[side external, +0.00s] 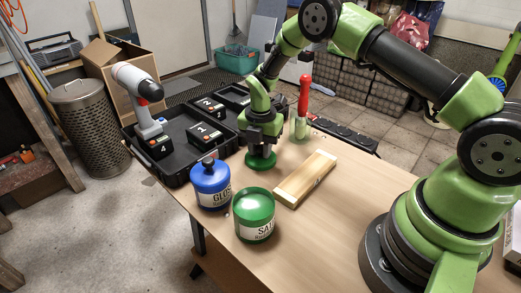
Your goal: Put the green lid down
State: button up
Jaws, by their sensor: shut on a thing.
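The green lid (261,161) is in my gripper (262,150), behind the cans in the side external view. The gripper points down and is shut on the lid. The lid looks low over the wooden table (300,243); I cannot tell whether it touches the surface. A green can labelled SAT (254,216) stands near the table's front left edge. A blue can labelled GLO (211,184) with a dark knob on top stands to its left.
A wooden block (306,179) lies right of the lid. A red-handled tool (304,100) stands upright behind it. A black open case (178,138) with batteries and a drill (140,98) is at left. A dark power strip (343,136) lies at the back. Clear table lies front right.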

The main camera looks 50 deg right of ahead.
jog(key=shift+f, duration=0.4)
jog(key=shift+f, duration=0.1)
jog(key=o, duration=0.9)
